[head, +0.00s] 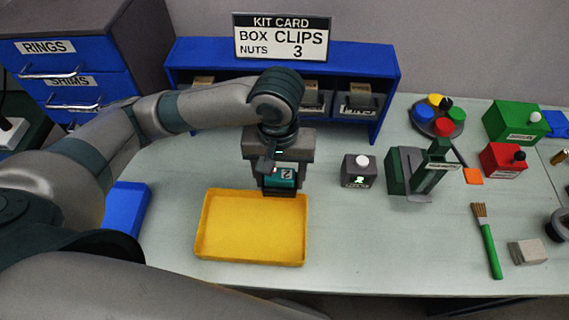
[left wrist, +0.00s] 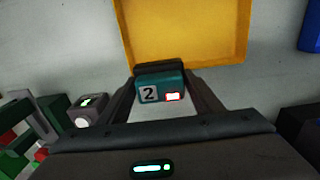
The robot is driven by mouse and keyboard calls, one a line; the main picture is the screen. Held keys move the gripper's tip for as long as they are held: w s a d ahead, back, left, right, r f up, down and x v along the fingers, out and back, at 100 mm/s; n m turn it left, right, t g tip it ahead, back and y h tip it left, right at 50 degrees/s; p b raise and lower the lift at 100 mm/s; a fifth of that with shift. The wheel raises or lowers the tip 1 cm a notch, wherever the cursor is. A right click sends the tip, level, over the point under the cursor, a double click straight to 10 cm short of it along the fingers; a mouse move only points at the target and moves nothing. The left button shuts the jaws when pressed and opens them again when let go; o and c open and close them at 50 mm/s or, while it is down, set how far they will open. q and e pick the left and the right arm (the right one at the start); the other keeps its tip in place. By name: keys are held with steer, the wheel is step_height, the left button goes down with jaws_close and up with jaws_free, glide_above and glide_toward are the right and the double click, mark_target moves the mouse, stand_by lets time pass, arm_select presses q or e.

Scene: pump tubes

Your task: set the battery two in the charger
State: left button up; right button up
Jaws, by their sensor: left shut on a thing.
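Battery two (head: 284,176) is a teal block with a white "2" label. My left gripper (head: 281,186) is shut on it and holds it just behind the yellow tray. In the left wrist view, battery two (left wrist: 160,88) sits between the fingers of my left gripper (left wrist: 160,85), and a small red-and-white light shows on its face. No label legibly reads charger. A small dark box (head: 358,171) with a white knob and a lit green display stands to the right of the gripper. A green stand (head: 398,172) with grey parts is beyond it. My right gripper is out of view.
The yellow tray (head: 250,262) is empty. A blue shelf (head: 385,62) with bins stands behind. A green box (head: 512,122), a red box (head: 502,160), a brush (head: 487,240) and a grey block (head: 528,252) are at right.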

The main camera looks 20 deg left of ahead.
arm_select(q)
steer(key=w+a+f, duration=0.1)
steer(key=w, duration=0.1)
steer(key=w+a+f+p, duration=0.1)
steer(key=w+f, duration=0.1)
steer(key=w, duration=0.1)
steer(key=w+a+f, duration=0.1)
steer(key=w+f, duration=0.1)
steer(key=w, duration=0.1)
steer(key=shift+a, duration=0.1)
steer(key=shift+w+a+f, duration=0.1)
steer(key=shift+w+f, duration=0.2)
steer(key=shift+f+p, duration=0.1)
steer(key=shift+p, duration=0.2)
step_height(320, 180, down, 3)
steer(key=shift+r+p, duration=0.2)
steer(key=shift+p, duration=0.3)
steer(key=shift+f, duration=0.55)
steer(key=shift+f, duration=0.1)
steer(key=o, duration=1.3)
steer(key=shift+o, duration=0.2)
